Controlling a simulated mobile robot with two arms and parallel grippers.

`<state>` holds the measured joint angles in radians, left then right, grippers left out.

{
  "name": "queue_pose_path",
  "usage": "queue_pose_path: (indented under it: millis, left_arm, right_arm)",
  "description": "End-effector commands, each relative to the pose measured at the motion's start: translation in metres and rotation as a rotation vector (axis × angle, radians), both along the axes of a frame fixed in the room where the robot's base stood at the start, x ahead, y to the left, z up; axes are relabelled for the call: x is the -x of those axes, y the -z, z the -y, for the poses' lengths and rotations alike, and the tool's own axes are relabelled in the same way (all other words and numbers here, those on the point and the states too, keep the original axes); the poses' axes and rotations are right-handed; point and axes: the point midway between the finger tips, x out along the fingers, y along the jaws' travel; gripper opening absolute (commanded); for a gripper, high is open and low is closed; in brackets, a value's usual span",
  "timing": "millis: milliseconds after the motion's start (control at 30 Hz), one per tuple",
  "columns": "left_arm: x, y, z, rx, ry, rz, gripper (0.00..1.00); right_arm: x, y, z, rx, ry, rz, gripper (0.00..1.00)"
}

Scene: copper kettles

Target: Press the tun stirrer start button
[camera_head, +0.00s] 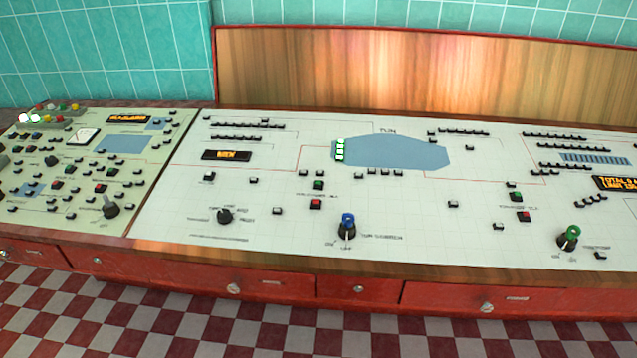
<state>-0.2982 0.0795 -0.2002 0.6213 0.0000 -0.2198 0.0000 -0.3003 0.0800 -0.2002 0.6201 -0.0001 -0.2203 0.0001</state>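A control console (420,215) with a pale panel fills the middle of the head view. A blue shape labelled TUN (395,152) is printed on it. Below that, left of centre, a green button (319,185) sits just above a red button (316,203). Another green button (516,196) and red button (525,216) sit to the right. The small lettering beside the buttons is too blurred to tell which is the tun stirrer start. Neither of my grippers is in view.
A wooden backboard (420,75) rises behind. Red drawers (200,280) face a checkered floor (150,325) with clear room.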

Motion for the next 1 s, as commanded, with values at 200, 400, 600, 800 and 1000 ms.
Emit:
queue_pose_path:
  millis: [200, 400, 600, 800, 1000]
  left_arm:
    - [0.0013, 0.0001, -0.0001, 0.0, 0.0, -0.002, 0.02]
    - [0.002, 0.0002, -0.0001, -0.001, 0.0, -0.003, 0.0]
    - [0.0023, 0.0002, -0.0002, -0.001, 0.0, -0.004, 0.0]
    - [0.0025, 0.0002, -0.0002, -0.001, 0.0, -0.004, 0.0]
    - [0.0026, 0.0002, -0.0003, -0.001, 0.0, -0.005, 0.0]
  right_arm:
    - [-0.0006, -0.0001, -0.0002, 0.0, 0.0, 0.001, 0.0]
    - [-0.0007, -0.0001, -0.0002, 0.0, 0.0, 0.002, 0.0]
    - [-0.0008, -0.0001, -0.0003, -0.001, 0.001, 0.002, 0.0]
    - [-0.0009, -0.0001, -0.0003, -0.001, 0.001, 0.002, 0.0]
    - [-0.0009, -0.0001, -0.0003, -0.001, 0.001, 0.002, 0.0]
